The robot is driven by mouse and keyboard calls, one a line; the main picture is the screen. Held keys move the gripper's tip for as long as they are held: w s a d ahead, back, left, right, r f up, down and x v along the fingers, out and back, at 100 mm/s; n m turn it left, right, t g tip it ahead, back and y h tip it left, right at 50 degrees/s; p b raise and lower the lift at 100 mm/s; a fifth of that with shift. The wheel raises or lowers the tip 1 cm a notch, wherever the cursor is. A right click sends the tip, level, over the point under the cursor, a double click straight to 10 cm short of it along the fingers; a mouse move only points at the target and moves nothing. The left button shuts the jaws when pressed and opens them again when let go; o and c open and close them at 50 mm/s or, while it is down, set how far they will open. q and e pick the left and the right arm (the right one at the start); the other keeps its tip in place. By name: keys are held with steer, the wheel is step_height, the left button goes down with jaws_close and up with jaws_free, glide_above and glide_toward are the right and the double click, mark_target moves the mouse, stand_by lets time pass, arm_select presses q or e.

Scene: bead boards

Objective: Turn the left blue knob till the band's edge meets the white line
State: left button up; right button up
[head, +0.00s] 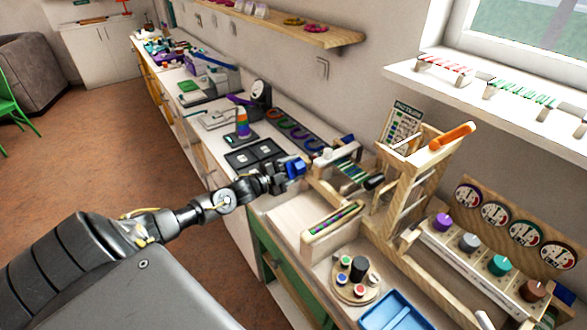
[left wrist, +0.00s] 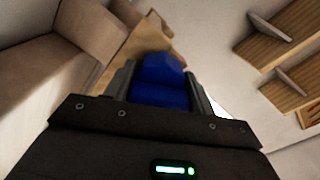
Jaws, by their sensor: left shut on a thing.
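The left blue knob (head: 296,168) sticks out from the left side of a wooden roller frame (head: 322,188). My left gripper (head: 284,174) reaches it from the left and is shut on it. In the left wrist view the blue knob (left wrist: 160,82) fills the space between the two fingers (left wrist: 160,88). A striped green and dark band (head: 354,172) lies across the frame, with a black knob (head: 374,182) at its right. The white line and the band's edge are too small to tell apart. My right gripper is not in view.
A tray with a coloured strip (head: 333,222), a round board with pegs (head: 345,285) and a blue tray (head: 395,314) stand nearer on the bench. A wooden tower with an orange handle (head: 452,138) rises to the right. A dark tiled board (head: 255,155) lies behind my gripper.

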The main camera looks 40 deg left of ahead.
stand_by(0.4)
arm_select(q)
steer(key=o, duration=1)
steer(key=shift+b+v, duration=1)
steer(key=shift+v, duration=4.4)
